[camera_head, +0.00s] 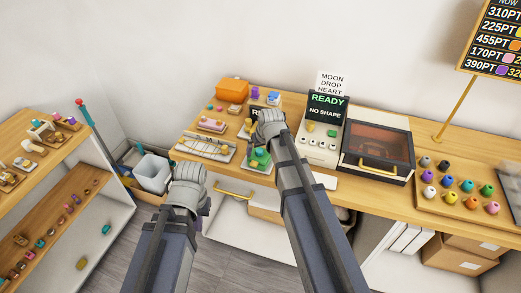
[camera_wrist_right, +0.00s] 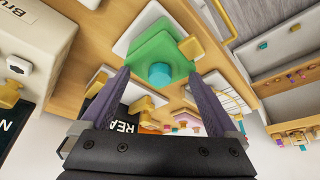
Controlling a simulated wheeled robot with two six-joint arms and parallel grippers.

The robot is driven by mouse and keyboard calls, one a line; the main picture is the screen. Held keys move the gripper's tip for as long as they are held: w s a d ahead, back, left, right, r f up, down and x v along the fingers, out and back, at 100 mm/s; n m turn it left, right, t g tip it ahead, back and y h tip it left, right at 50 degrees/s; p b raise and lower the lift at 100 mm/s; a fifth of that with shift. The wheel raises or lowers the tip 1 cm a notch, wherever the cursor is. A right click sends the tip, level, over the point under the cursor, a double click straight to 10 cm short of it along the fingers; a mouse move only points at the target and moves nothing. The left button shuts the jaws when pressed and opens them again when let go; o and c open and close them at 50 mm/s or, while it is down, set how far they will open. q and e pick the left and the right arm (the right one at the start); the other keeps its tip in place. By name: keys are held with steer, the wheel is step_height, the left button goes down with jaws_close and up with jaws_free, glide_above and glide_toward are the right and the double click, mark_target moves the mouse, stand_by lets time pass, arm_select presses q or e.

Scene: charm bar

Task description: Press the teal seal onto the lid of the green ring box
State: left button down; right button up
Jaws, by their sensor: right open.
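The green ring box (camera_wrist_right: 146,52) is at the top centre of the right wrist view, on a pale tray (camera_wrist_right: 117,47). It also shows in the head view (camera_head: 262,161), below my right gripper. The teal seal (camera_wrist_right: 160,74) appears as a short teal cylinder over the green box; I cannot tell whether it touches the lid. My right gripper (camera_wrist_right: 158,76) is open, its fingers spread on either side of the teal seal in the picture, with no contact visible. My left gripper (camera_head: 190,168) is left of the counter; its fingers are hidden.
An orange box (camera_head: 232,89), a flat tray (camera_head: 205,148) and small gold-handled pieces share the counter. A white machine (camera_head: 322,146) and a dark-windowed case (camera_head: 378,154) stand to the right. A shelf (camera_head: 62,218) stands at the left, with a grey bin (camera_head: 152,173) beyond.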

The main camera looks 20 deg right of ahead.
mark_target(260, 153)
steer(key=shift+r, duration=0.1)
stand_by(0.3)
step_height(260, 153, up, 7)
steer(key=p, duration=0.7)
stand_by(0.6)
steer(key=s+a+f+n+g+b, duration=0.1)
steer(key=s+a+f, duration=0.1)
steer(key=s+a, duration=0.2)
steer(key=s+a+f+n+g+h+b, duration=0.1)
steer(key=s+a, duration=0.4)
steer(key=s, duration=0.6)
steer(key=s+a+f+g+b, duration=0.3)
steer(key=s+a, duration=0.1)
steer(key=s, duration=0.4)
steer(key=shift+a+f+n+h, duration=0.2)
steer(key=shift+f+n+h, duration=0.1)
steer(key=shift+n+h, duration=0.1)
